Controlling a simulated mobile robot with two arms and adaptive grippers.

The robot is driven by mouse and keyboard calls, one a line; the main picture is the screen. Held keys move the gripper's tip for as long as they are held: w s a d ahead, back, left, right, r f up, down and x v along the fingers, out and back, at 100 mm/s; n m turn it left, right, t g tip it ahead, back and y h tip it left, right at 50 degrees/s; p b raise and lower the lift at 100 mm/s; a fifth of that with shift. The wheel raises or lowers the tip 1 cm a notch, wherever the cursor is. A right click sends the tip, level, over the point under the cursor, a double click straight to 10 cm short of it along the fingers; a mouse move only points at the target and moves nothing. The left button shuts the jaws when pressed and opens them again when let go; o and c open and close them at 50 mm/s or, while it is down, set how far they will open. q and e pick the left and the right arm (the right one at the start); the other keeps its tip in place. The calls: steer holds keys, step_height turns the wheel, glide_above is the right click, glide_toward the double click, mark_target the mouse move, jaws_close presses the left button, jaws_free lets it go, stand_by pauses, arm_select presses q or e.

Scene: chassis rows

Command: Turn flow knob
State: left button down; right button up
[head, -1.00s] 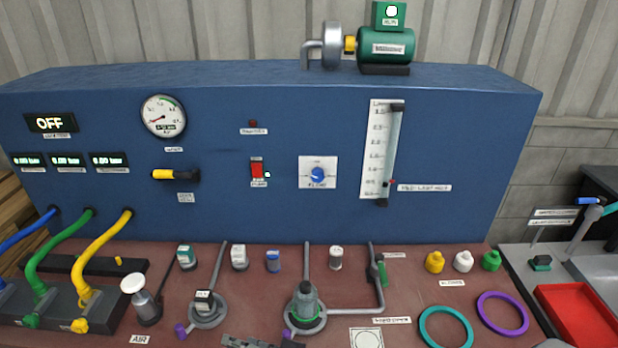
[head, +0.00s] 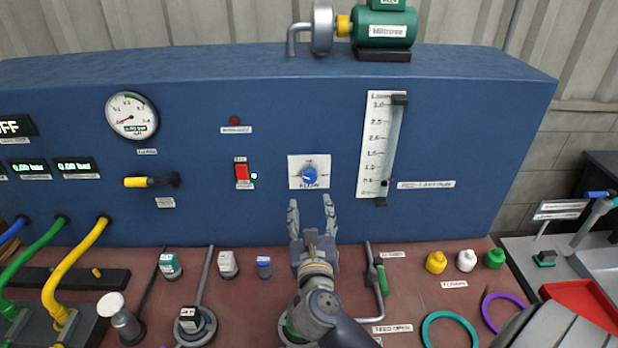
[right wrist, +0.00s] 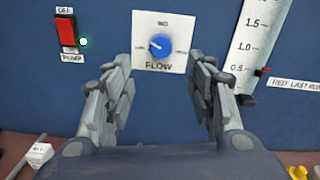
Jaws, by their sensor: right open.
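The flow knob (head: 310,175) is a small blue dial on a white square plate marked FLOW, on the blue panel. In the right wrist view the knob (right wrist: 160,45) sits beyond and between the two fingers, near the top middle, with a white pointer mark on it. My right gripper (head: 311,207) is open and empty, just below the plate in the head view, apart from the knob. Its fingers also show in the right wrist view (right wrist: 162,85), spread wide to both sides. My left gripper is not in view.
Left of the plate is the red pump switch (head: 242,172) with a lit green lamp. Right of it is the clear flow gauge (head: 378,145).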

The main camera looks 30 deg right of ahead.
mark_target(310, 179)
steer(key=p+x, duration=0.2)
steer(key=x, duration=0.7)
steer(key=shift+r, duration=0.1)
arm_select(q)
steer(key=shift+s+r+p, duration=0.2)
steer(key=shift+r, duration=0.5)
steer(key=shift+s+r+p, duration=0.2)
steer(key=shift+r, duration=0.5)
arm_select(e)
steer(key=shift+w+d, duration=0.45)
steer(key=shift+w, duration=0.15)
steer(key=c, duration=1.1)
